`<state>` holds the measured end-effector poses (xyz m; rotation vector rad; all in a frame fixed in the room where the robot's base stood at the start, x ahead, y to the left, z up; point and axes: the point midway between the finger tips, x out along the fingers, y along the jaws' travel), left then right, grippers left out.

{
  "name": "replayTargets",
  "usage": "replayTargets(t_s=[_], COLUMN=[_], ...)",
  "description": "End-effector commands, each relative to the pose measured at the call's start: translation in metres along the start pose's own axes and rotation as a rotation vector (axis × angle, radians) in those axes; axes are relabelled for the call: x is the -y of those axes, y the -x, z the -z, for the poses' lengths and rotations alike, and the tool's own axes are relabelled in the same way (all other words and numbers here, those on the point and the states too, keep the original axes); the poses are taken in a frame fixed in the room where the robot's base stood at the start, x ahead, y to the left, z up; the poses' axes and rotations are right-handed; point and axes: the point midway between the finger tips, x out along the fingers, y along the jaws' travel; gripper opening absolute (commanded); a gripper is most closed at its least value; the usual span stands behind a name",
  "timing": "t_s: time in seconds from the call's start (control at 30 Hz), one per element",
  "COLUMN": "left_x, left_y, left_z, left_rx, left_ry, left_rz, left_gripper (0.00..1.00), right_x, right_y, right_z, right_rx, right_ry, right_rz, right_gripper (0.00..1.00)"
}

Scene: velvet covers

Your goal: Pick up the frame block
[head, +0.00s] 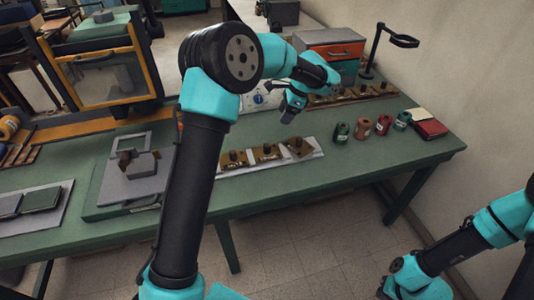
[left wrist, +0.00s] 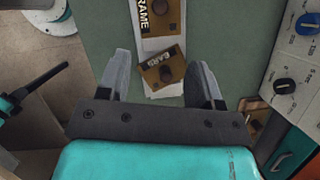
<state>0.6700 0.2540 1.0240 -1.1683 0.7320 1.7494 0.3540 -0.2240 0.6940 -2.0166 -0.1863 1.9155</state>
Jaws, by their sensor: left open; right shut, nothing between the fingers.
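The frame block (left wrist: 160,14), a brass-brown plate with a dark round knob and a FRAME label, shows at the top edge of the left wrist view, partly cut off. In the head view it appears to be the middle block (head: 267,153) of the front white strip. A tilted brown block with a knob (left wrist: 163,70) lies between the fingertips in the left wrist view, below the frame block. My left gripper (head: 287,111) is open and empty above the table, pointing down. My right gripper (head: 387,287) is shut and empty at the lower right, off the table.
The green table (head: 340,165) holds a grey fixture (head: 140,180) at left and several small spools (head: 363,128) at right. A panel with knobs (left wrist: 289,70) and an orange-fronted drawer box (head: 335,52) stand behind. Another strip of blocks (head: 350,95) lies behind the gripper.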

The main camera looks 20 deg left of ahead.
Motion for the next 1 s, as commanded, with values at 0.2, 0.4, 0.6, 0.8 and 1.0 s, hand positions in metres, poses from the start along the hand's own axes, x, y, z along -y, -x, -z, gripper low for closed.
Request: replayTargets(t_s=[0.2, 0.4, 0.6, 0.8, 1.0], left_x=[0.000, 0.000, -0.001, 0.000, 0.000], left_y=[-0.031, -0.065, -0.099, -0.117, -0.118], left_z=[0.000, -0.001, 0.000, 0.000, 0.000], left_rx=[0.002, 0.002, 0.002, 0.000, -0.001], left_ry=[-0.001, -0.001, -0.001, 0.001, 0.001], left_rz=[-0.004, -0.003, -0.003, -0.001, 0.000], left_gripper=[0.60, 0.60, 0.60, 0.60, 0.60], right_x=[0.000, 0.000, 0.000, 0.000, 0.000], right_y=[0.000, 0.000, 0.000, 0.000, 0.000], right_z=[0.000, 0.000, 0.000, 0.000, 0.000], right_rx=[0.000, 0.000, 0.000, 0.000, 0.000], right_ry=[0.000, 0.000, 0.000, 0.000, 0.000], right_rz=[0.000, 0.000, 0.000, 0.000, 0.000], right_gripper=[0.00, 0.00, 0.00, 0.00, 0.00])
